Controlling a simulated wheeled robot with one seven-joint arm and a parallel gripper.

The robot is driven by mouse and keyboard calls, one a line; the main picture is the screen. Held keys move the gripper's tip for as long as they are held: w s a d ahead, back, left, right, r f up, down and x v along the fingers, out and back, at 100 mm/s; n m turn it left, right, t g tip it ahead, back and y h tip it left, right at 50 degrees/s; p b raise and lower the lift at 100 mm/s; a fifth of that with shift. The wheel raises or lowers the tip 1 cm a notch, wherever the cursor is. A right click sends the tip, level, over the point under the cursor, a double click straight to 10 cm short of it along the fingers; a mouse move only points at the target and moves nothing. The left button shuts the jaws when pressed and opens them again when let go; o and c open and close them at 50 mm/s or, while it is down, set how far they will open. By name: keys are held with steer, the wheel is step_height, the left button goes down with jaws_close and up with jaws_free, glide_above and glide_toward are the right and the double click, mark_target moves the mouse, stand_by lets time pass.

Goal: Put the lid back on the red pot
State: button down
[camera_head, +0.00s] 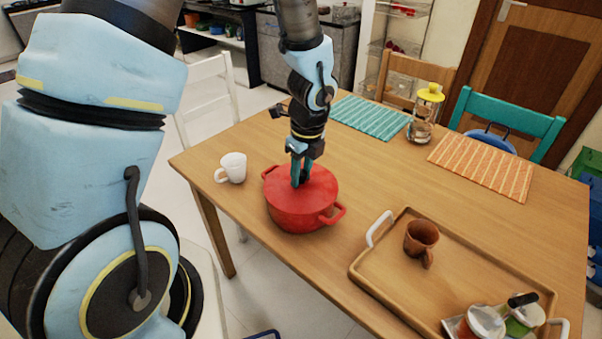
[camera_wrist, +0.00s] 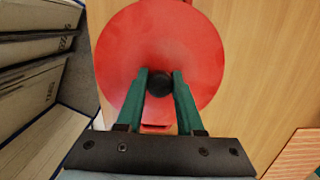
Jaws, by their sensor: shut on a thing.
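The red pot (camera_head: 292,215) stands on the wooden table, with a side handle showing at its right front. The round red lid (camera_head: 320,184) is over the pot's mouth in the head view; I cannot tell whether it rests fully on the rim. In the wrist view the lid (camera_wrist: 160,38) hides nearly all of the pot, and only a bit of red shows below it. My gripper (camera_head: 299,179) points down at the lid's middle. In the wrist view its green fingers (camera_wrist: 160,76) are shut on the lid's black knob (camera_wrist: 159,86).
A white mug (camera_head: 233,167) stands left of the pot. A wooden tray (camera_head: 462,252) at the right holds a brown cup (camera_head: 421,238) and small jars. A yellow-topped glass jar (camera_head: 424,115) and placemats (camera_head: 482,166) lie toward the back. The table between pot and placemats is clear.

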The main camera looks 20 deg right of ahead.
stand_by(0.4)
jaws_free()
stand_by(0.5)
steer(key=shift+r, duration=0.1)
steer(key=shift+r+p, duration=3.45)
jaws_close()
